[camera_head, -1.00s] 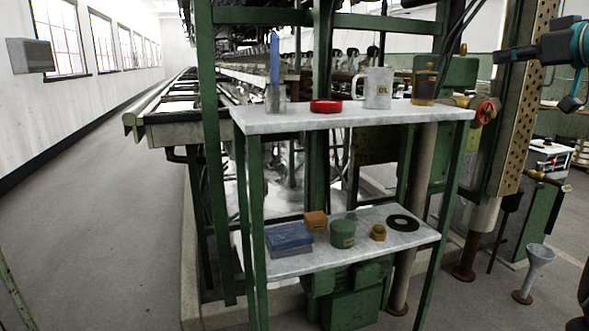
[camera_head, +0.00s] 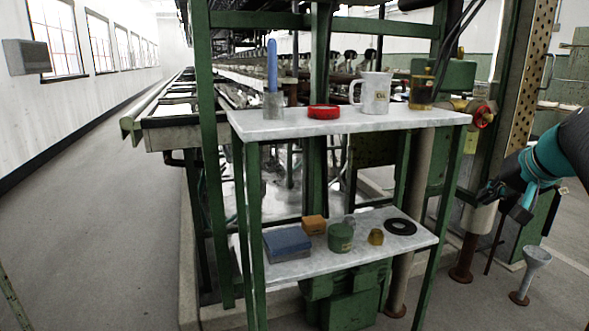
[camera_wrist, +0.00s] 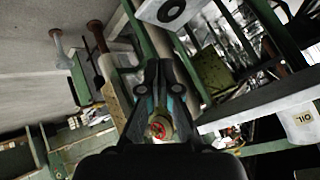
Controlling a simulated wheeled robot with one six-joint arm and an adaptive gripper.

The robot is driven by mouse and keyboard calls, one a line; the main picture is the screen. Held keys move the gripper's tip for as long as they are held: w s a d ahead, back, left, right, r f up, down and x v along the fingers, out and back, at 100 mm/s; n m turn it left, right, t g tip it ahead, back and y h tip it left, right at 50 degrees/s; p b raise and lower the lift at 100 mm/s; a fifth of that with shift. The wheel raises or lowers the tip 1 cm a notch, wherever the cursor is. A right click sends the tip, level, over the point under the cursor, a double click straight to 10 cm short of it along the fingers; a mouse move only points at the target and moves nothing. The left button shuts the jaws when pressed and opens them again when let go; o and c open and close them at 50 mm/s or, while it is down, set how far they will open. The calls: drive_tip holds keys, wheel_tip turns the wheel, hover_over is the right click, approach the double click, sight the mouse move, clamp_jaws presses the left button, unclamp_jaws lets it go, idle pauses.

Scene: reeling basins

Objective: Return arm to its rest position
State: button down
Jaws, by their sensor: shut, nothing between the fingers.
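My gripper (camera_head: 489,191) is at the right of the head view, beside the iron column and right of the two-level rack. It is lower than the rack's upper shelf (camera_head: 290,127) and about level with the space above the lower shelf. In the wrist view my gripper (camera_wrist: 158,75) points ahead with its two dark fingers close together, shut and empty. A red valve wheel (camera_wrist: 158,129) shows close to the fingers there; whether it touches them I cannot tell. My teal-banded arm comes in from the right edge of the head view.
The upper shelf holds a jar (camera_head: 274,104) with a blue stick, a red ring (camera_head: 323,111), an oil mug (camera_head: 375,93) and an amber bottle (camera_head: 421,92). A blue block (camera_head: 287,241), green tin (camera_head: 340,237) and black ring (camera_head: 400,227) lie below. A funnel (camera_head: 530,268) stands lower right.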

drive_tip(key=s+a+f+n+g+h+p, duration=0.1)
drive_tip(key=s+a+f+g+p, duration=0.1)
drive_tip(key=s+a+f, duration=0.55)
drive_tip(key=s+a+f+n+g+h+p, duration=0.1)
drive_tip(key=s+a+f+n+g+p, duration=0.3)
drive_tip(key=s+a, duration=0.6)
drive_tip(key=s+a+t+y, duration=0.1)
drive_tip(key=s+a+t, duration=0.1)
drive_tip(key=s+a, duration=0.3)
drive_tip(key=shift+s+a+r+n+t+p, duration=0.2)
drive_tip(key=shift+a+r+n+t+p, duration=0.05)
drive_tip(key=shift+r+n+t+p, duration=0.2)
